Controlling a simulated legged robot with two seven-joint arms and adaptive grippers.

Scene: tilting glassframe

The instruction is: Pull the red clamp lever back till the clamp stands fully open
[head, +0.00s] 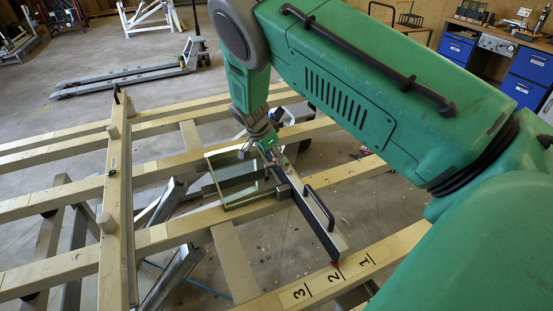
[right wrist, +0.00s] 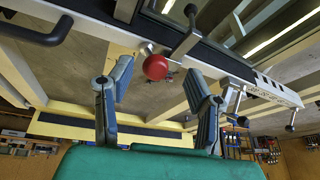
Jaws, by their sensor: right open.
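The red ball knob of the clamp lever (right wrist: 155,67) shows in the right wrist view, beside a dark and silver bar. My right gripper (right wrist: 160,82) is open, with one blue-grey finger on each side of the knob in the picture. I see no finger touching it, and the depth between them is hard to judge. How far the clamp is open cannot be told. My left gripper is not in view.
A bar with a black handle (head: 319,206) runs from the glass toward the numbered beam (head: 375,257). Yellow beams (head: 60,206) of the frame cross the view with gaps between them. A pallet jack (head: 125,78) and blue drawers (head: 522,91) stand farther back.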

